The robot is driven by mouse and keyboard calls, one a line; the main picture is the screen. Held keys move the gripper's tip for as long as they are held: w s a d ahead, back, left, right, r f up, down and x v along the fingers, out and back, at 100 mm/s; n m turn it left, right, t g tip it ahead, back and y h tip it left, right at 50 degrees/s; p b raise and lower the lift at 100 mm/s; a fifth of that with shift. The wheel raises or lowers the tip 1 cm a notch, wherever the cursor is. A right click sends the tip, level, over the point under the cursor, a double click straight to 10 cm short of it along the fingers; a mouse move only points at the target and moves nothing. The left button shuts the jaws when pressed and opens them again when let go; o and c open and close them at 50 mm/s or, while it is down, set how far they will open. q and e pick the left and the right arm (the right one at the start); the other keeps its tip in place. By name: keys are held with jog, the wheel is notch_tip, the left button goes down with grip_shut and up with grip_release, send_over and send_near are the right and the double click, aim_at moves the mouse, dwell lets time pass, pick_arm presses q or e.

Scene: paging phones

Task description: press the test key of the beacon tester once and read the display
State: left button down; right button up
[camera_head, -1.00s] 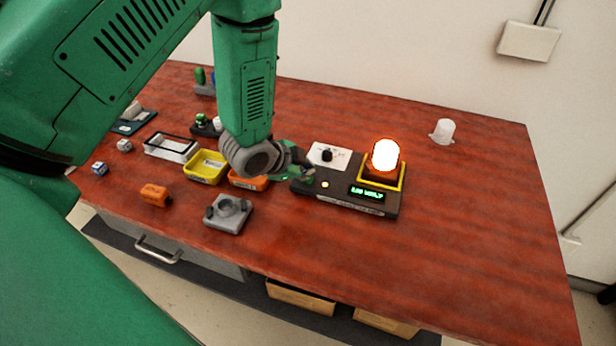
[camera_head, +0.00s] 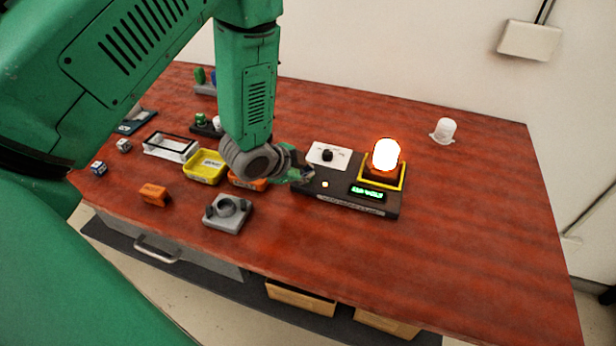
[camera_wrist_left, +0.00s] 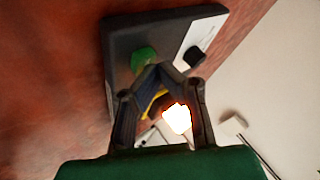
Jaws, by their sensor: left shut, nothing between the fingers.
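The beacon tester (camera_head: 346,203) is a dark flat box on the table. Its small display (camera_head: 367,192) shows lit green characters, too small to read surely. An orange-white beacon (camera_head: 384,155) glows in the yellow square frame at its right end. A small light (camera_head: 325,184) is lit on its top. My left gripper (camera_head: 306,174) is shut and empty over the tester's left end. In the left wrist view, a round green key (camera_wrist_left: 143,58) shows just beyond the fingertips (camera_wrist_left: 158,70), beside a black knob (camera_wrist_left: 195,57). My right gripper is out of view.
A white dome (camera_head: 443,131) stands at the back right. Left of the tester are a yellow tray (camera_head: 206,167), an orange tray (camera_head: 247,184), a grey fixture (camera_head: 228,212), an orange block (camera_head: 154,195) and small dice. The table's right side is mostly clear.

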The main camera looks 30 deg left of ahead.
pick_arm(q)
jog(key=shift+f, duration=0.3)
jog(key=shift+r, duration=0.15)
dwell(0.4)
jog(key=shift+r+p, duration=0.65)
jog(key=shift+r, duration=0.15)
notch_tip(320, 180, up, 5)
jog(key=p, duration=0.4)
jog(key=shift+f, duration=0.1)
dwell(0.6)
